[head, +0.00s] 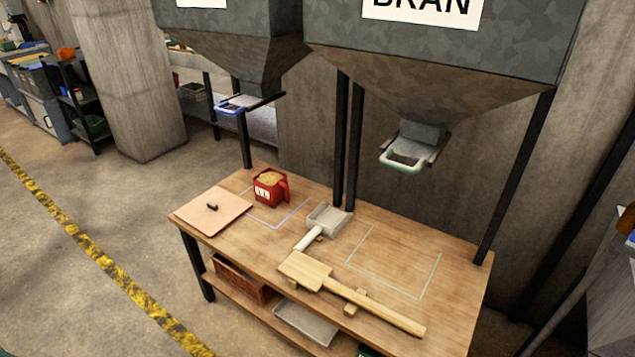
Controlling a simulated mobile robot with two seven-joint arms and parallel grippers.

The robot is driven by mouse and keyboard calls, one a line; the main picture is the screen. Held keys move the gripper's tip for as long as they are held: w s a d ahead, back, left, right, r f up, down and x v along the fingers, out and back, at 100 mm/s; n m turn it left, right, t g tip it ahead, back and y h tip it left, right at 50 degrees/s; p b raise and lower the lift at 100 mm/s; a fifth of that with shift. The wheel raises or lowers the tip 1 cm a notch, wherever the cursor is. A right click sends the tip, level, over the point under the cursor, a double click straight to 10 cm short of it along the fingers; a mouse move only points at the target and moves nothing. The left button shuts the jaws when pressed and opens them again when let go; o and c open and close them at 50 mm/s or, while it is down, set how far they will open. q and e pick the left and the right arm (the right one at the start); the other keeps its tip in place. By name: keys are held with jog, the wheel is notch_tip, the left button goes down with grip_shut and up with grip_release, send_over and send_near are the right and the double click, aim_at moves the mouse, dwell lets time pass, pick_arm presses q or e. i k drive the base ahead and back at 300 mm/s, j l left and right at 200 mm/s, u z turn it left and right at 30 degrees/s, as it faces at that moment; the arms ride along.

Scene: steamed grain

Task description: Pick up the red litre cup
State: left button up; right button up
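The red litre cup (267,190) stands upright on the wooden table (390,247), near its back left. It is filled near the top with pale grain, and its red handle points right. It stands at the upper edge of a pale square outline (271,226) marked on the tabletop. Neither of my grippers shows in the head view.
Left of the cup lies a light board (211,211) with a small dark object. To its right are a scoop (325,219) and a wooden mallet (306,270). Two metal hoppers (440,62) hang above the table on black posts. A second outlined square is bare.

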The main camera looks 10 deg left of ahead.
aim_at(275, 189)
jog(key=u, duration=0.75)
jog(key=z, duration=2.75)
jog(key=u, duration=2.7)
jog(key=i+j+z, duration=0.1)
jog(key=i+j, duration=0.35)
jog(key=j, duration=0.3)
jog(key=i+j+z, duration=0.15)
jog(key=j, duration=0.25)
jog(key=i, duration=0.05)
